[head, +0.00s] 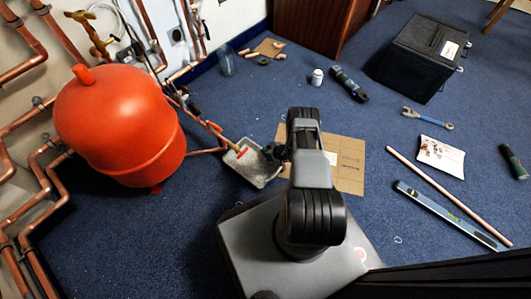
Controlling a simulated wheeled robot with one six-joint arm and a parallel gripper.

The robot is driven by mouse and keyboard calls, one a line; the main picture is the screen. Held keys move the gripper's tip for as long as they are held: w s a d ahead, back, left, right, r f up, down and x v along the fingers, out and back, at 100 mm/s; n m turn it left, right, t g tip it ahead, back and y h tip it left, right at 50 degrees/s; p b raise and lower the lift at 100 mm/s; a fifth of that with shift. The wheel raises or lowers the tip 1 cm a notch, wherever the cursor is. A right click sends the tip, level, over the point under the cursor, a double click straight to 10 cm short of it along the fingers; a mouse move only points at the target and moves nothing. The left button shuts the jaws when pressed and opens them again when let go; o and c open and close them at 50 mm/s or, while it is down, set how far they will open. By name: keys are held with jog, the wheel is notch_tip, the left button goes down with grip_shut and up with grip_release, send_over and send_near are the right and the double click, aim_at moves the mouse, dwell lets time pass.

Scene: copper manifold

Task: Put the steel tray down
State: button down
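The steel tray (243,173) is a small grey rectangular tray between the red tank and a flat cardboard sheet. It looks slightly tilted in the picture, and I cannot tell whether it touches the floor. A red-ended item lies over its left rim. My gripper (272,152) is dark and small in the head view, at the tray's upper right edge. It overlaps that edge. Its fingers are too small and dark to show whether they are open or shut on the rim.
The red tank (120,122) and copper pipes (33,200) stand at the left. The cardboard sheet (348,165) lies right of the tray. A black toolbox (423,52), a wrench (427,118), a spirit level (450,217) and a copper pipe length (440,190) lie farther right.

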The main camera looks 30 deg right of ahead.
jog(key=shift+r, duration=0.1)
jog(key=shift+f, duration=0.25)
jog(key=c, duration=1.4)
grip_release()
jog(key=shift+o, duration=0.2)
